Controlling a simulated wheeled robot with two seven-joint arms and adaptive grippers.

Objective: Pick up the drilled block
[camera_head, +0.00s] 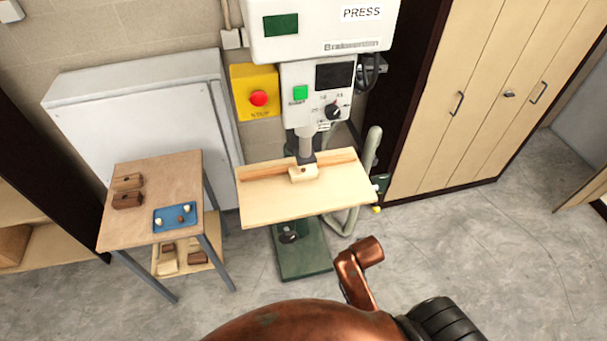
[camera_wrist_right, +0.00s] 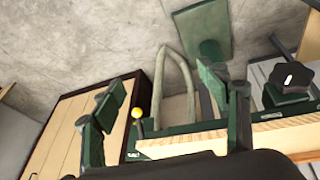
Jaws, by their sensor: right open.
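A small pale wooden block (camera_head: 303,173) sits on the board of the drill press, right under the chuck (camera_head: 305,150). The chuck hides part of its top, and I cannot see a hole in it. Two dark brown blocks, one behind (camera_head: 128,181) and one in front (camera_head: 127,200), lie on the side table at the left. My right gripper (camera_wrist_right: 165,90) shows in the right wrist view with its dark green fingers spread apart and nothing between them. No block shows in that view. My left gripper is not in view.
The press table's wooden board (camera_head: 265,205) has a fence along its back; its edge shows in the wrist view (camera_wrist_right: 275,138). The side table (camera_head: 165,165) holds a blue tray (camera_head: 166,224). A beige cabinet (camera_head: 480,100) stands right of the press. The floor in front is clear.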

